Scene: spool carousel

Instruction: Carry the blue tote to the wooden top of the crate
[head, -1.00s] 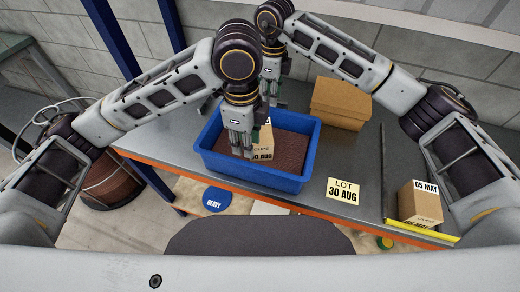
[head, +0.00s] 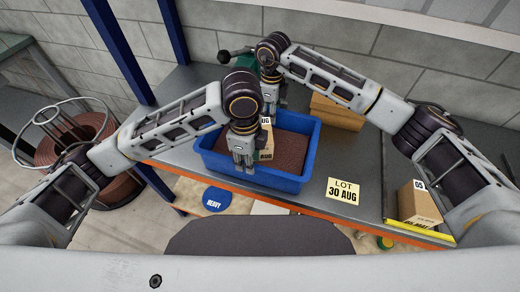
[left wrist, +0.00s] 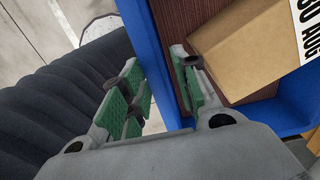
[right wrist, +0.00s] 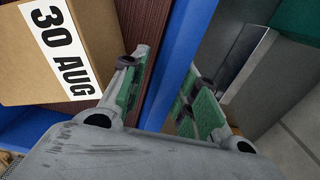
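The blue tote (head: 285,183) stands on the grey bench, with a brown floor and a cardboard box (head: 268,150) labelled 30 AUG inside. My left gripper (head: 243,160) is at the tote's near wall. In the left wrist view its fingers (left wrist: 158,95) are apart on either side of the blue wall, with a gap visible on the outer side. My right gripper (head: 271,107) is at the far wall. In the right wrist view its fingers (right wrist: 167,95) are apart astride that wall. A tan wooden surface (head: 190,192), low before the bench, bears a blue HEAVY disc and looks like the crate top.
A LOT 30 AUG card (head: 343,191) lies right of the tote. Another cardboard box (head: 338,112) stands behind it and a third (head: 420,203) at the right, by a yellow strip. A blue post (head: 172,30) rises at the left. A reel (head: 75,140) stands left of the bench.

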